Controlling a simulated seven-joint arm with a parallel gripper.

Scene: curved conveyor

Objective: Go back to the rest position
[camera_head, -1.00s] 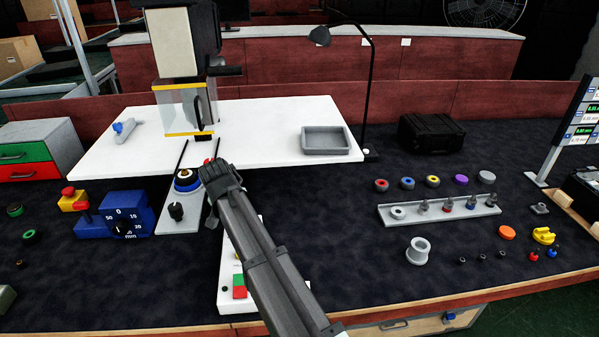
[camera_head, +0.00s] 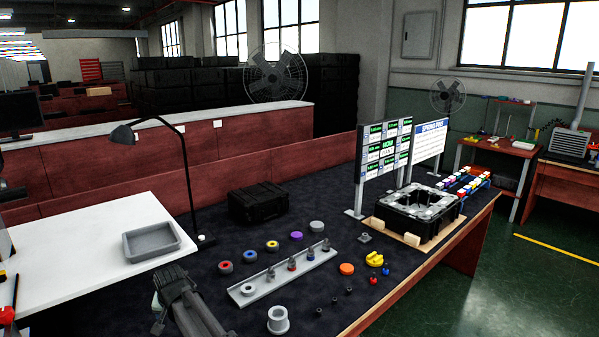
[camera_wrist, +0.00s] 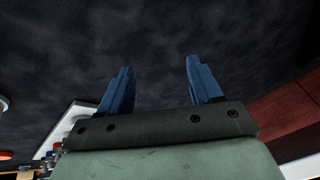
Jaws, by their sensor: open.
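My gripper is open and empty in the wrist view (camera_wrist: 160,85), its two blue fingers spread apart over the dark mat (camera_wrist: 150,40). In the head view my dark arm (camera_head: 190,305) reaches up from the bottom edge, left of the grey rail (camera_head: 285,275). The fingertips cannot be made out in the head view.
The rail holds several small parts. Coloured round parts, such as a blue-centred one (camera_head: 249,254), lie behind it. A grey tray (camera_head: 150,243) sits on the white board (camera_head: 80,235) under a lamp (camera_head: 125,135). A black case (camera_head: 258,203) stands behind. A black fixture (camera_head: 418,215) stands at right.

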